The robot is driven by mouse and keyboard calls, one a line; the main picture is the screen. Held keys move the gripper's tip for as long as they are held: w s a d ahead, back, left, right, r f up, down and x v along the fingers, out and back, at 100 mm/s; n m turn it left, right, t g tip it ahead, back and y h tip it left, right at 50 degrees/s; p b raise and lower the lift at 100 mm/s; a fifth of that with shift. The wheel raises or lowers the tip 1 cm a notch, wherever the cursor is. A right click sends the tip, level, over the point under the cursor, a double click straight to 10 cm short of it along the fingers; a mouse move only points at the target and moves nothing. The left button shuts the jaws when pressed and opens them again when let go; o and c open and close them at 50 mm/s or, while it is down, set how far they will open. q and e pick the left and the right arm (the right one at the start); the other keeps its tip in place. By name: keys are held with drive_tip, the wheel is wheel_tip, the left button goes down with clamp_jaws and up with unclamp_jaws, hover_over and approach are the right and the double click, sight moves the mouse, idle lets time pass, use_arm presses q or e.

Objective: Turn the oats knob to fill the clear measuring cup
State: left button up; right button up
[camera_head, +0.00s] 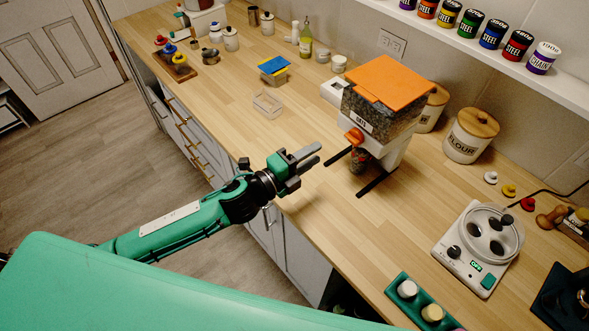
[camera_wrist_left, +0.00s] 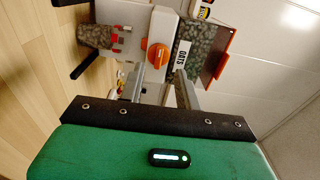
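The oats dispenser, with its speckled clear hopper (camera_head: 374,115) and orange lid (camera_head: 388,80), stands on the wooden counter. Its orange knob (camera_head: 355,136) is on the front and shows in the wrist view (camera_wrist_left: 158,55) beside the OATS label. Below the spout stands the clear measuring cup (camera_head: 358,162), small and partly hidden; in the wrist view the cup (camera_wrist_left: 97,36) looks speckled inside, and I cannot tell how full it is. My left gripper (camera_head: 317,155) is open and empty, short of the knob; in the wrist view its fingers (camera_wrist_left: 158,82) are apart, below the knob.
Two dark bars (camera_head: 374,184) stick out from the dispenser's base. A flour canister (camera_head: 468,137) and a white device with a round bowl (camera_head: 478,250) are to the right. A clear tray (camera_head: 267,103) lies to the left. The counter between is clear.

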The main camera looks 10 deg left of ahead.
use_arm(q)
drive_tip(key=shift+b+v, duration=0.6)
drive_tip(key=shift+v, duration=1.85)
